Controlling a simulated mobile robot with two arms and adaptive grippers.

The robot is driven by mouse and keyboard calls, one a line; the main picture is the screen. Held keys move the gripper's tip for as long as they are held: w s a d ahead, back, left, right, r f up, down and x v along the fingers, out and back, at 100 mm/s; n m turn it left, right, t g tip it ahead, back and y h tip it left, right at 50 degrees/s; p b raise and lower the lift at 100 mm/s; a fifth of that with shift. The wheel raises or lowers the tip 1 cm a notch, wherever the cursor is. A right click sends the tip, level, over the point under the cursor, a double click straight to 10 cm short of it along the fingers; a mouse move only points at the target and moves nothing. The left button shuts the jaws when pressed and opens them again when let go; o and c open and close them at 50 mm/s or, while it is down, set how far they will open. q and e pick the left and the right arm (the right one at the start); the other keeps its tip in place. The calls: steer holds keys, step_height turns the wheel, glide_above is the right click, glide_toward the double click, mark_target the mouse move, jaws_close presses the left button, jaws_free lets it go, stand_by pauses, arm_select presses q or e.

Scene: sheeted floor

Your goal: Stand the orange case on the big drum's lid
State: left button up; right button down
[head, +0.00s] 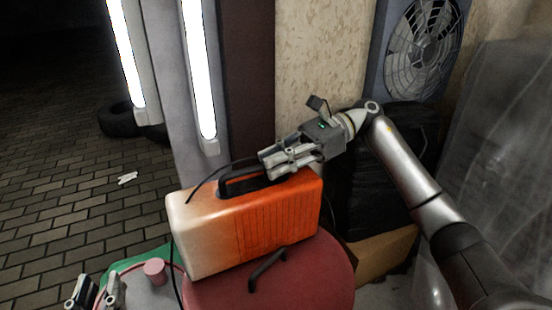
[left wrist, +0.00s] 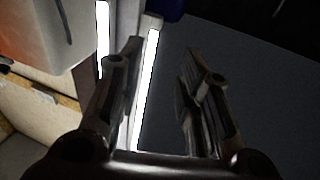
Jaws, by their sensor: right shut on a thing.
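The orange case (head: 275,222), with a whitish left end and a black handle (head: 235,184), is upright over the big drum's dark red lid (head: 325,280). I cannot tell whether its base touches the lid or hangs just above it. The case hides the back of the lid; a dark lid handle (head: 267,270) shows in front of it. My right gripper (head: 268,168) is shut on the case's handle from above. My left gripper (head: 94,292) is low at the left, apart from the case, its fingers spread and empty in the left wrist view (left wrist: 160,78).
A small pink cylinder (head: 154,272) stands on a pale surface left of the drum. Black cables hang around the case. A cardboard box (head: 385,257) and a black bulky thing (head: 370,190) stand behind right. Lit tubes (head: 200,75) stand behind. Brick floor lies open at left.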

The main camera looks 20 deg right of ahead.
arm_select(q)
steer(key=shift+r, duration=0.15)
stand_by(0.4)
steer(key=shift+r+t, duration=0.3)
steer(key=shift+s+d+r+t+h+b, duration=0.15)
steer(key=shift+r+t+h+b, duration=0.2)
steer(key=shift+r, duration=0.45)
steer(key=shift+s+d+r+t+h+b, duration=0.15)
steer(key=shift+r+t, duration=0.3)
steer(key=shift+r, duration=0.3)
arm_select(e)
steer(key=shift+f, duration=0.45)
arm_select(q)
steer(key=shift+r, duration=0.25)
steer(key=shift+s+r+t, duration=0.15)
steer(key=shift+r+t, duration=0.05)
steer(key=shift+t, duration=0.1)
arm_select(e)
steer(key=shift+f, duration=0.1)
steer(key=c, duration=1.5)
jaws_free()
steer(key=shift+o, duration=0.2)
